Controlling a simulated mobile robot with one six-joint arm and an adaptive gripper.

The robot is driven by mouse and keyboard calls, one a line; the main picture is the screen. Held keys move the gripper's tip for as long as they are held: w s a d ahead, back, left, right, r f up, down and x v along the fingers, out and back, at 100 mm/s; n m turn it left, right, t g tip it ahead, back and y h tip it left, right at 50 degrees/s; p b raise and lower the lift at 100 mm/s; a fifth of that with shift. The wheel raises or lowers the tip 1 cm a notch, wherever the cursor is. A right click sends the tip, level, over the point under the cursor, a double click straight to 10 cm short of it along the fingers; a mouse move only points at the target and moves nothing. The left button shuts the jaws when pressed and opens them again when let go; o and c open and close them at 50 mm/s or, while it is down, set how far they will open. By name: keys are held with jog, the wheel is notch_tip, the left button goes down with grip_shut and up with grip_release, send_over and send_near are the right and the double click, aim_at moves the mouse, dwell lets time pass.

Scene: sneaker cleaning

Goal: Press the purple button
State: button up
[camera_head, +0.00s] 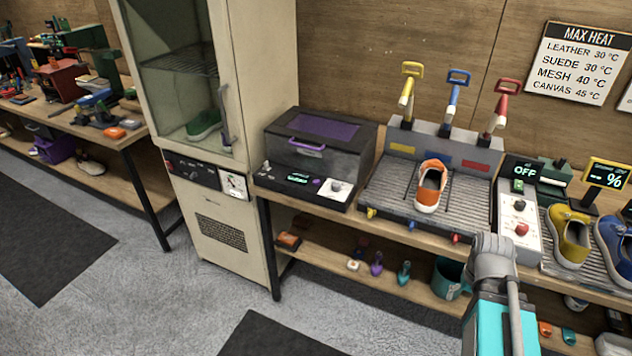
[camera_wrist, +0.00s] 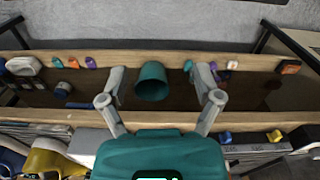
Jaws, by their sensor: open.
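A small purple button (camera_head: 316,182) shows on the front panel of a dark box machine (camera_head: 310,165) with a purple window and handle, on the bench in the head view. It sits between a lit display and a white dial plate. My gripper (camera_head: 492,258) is at the lower right of the head view, in front of the bench and well to the right of the button; its fingertips are hard to make out there. In the wrist view my gripper (camera_wrist: 160,88) is open and empty, its two fingers apart. I cannot make out the purple button in the wrist view.
A rack with coloured levers holds an orange sneaker (camera_head: 431,187). Yellow (camera_head: 570,238) and blue shoes stand at the right. A tall cabinet (camera_head: 205,110) stands left of the box machine. A teal bucket (camera_head: 447,278) is on the lower shelf, also in the wrist view (camera_wrist: 152,82).

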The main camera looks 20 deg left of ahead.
grip_shut()
dwell(1.4)
